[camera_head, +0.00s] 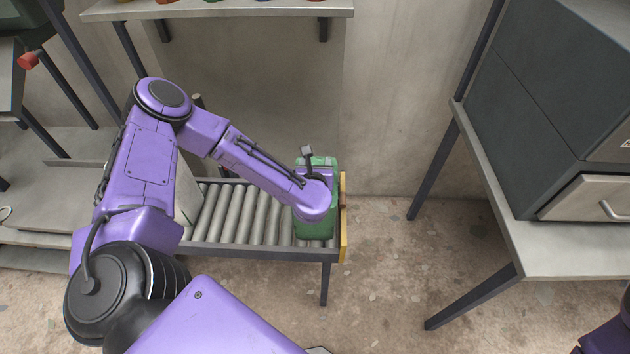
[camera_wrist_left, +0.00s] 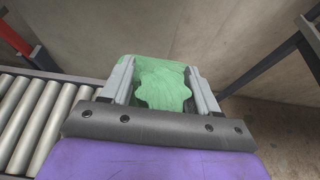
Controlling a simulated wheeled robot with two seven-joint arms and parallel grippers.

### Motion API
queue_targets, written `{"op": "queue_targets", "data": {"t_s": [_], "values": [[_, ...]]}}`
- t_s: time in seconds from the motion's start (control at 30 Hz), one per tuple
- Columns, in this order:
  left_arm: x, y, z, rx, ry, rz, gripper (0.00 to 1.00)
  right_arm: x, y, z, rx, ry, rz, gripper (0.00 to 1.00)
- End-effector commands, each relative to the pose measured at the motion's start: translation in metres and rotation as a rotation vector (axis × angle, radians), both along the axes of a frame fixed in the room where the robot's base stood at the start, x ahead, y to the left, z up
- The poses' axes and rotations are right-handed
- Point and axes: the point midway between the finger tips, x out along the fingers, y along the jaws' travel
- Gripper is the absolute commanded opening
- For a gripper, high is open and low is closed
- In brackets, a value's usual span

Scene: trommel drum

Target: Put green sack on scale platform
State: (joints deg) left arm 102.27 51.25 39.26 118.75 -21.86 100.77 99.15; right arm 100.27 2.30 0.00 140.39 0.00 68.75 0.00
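The green sack (camera_head: 315,228) stands on the right end of the roller conveyor (camera_head: 232,215), largely covered by my left wrist in the head view. My left gripper (camera_wrist_left: 161,80) is over it. In the left wrist view its two grey fingers lie on either side of the sack's green top (camera_wrist_left: 163,84), very close to it. I cannot tell whether they press on it. The fingertips are hidden in the head view. I cannot make out for certain which surface is the scale platform. My right gripper is not in view.
A yellow end stop (camera_head: 343,230) closes the conveyor's right end. A grey table (camera_head: 560,255) with a dark cabinet (camera_head: 530,100) stands at the right. A shelf (camera_head: 230,8) with colored items is above the conveyor at the back. The floor between conveyor and table is clear.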

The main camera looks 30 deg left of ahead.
Motion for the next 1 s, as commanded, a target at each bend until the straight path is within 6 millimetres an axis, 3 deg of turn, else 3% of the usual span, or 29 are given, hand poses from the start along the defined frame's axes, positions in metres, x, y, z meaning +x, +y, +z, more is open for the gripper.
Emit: {"op": "queue_targets", "data": {"t_s": [0.03, 0.17, 1.0], "values": [[0.0000, -0.0001, 0.0000, 0.000, 0.000, 0.000, 0.42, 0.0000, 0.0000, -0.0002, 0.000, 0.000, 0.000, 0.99], [-0.0001, -0.0002, 0.0000, 0.001, 0.000, 0.000, 0.00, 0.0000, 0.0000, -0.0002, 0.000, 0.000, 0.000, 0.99], [-0.0005, -0.0001, -0.0002, 0.001, 0.002, 0.001, 0.00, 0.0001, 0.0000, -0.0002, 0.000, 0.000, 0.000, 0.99]]}}
